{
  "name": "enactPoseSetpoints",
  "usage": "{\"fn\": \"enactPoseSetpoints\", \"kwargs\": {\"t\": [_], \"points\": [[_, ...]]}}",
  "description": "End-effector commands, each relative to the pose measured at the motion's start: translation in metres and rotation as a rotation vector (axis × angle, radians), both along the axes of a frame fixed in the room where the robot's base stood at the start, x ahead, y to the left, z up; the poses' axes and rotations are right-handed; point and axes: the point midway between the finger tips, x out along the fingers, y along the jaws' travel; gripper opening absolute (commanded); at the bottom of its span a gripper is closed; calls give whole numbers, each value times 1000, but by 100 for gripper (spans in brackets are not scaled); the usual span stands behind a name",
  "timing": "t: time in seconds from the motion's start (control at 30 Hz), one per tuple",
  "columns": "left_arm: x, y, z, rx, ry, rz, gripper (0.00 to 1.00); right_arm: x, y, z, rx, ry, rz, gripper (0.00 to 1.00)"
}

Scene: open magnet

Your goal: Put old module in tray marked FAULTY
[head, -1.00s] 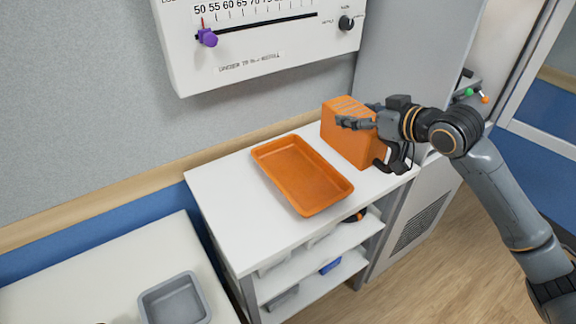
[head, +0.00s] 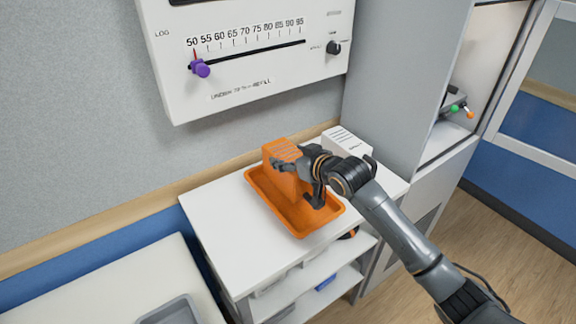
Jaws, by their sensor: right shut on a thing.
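The orange module (head: 284,181) is a box with slots on top. It is upright over the orange tray (head: 303,225), inside its outline in the head view. I cannot tell whether its base touches the tray floor. My right gripper (head: 297,171) is shut on the module, and its arm comes in from the right. The hand hides part of the module and tray. No FAULTY marking is readable on the tray. My left gripper is not in view.
A white module (head: 347,143) stands behind the tray on the white shelf unit (head: 225,218). A wall panel (head: 250,60) with a scale and purple slider hangs above. A grey tray (head: 175,312) lies at the lower left. An open cabinet (head: 455,105) stands at the right.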

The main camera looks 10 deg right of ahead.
Motion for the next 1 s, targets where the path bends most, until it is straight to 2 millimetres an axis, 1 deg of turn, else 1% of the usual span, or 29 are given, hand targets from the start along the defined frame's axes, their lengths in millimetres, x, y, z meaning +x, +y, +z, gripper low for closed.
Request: {"fn": "enactPoseSetpoints", "kwargs": {"t": [0.07,0.1,0.2,0.3,0.63,0.67,0.7,0.77,1.0], "points": [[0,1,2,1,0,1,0,3,8,-7,4,-1,2,18],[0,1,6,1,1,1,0,3,5,-13,1,1,1,18],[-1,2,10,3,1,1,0,2,5,-27,0,0,1,18],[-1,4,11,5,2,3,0,3,5,-34,1,-3,2,18],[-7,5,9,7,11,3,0,2,5,-37,1,-4,2,18],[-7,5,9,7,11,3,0,2,5,-39,1,0,2,74],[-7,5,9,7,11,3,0,2,5,-39,1,0,2,82],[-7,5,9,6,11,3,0,2,5,-39,0,1,2,93],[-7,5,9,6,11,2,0,2,5,-39,0,1,2,93]]}}
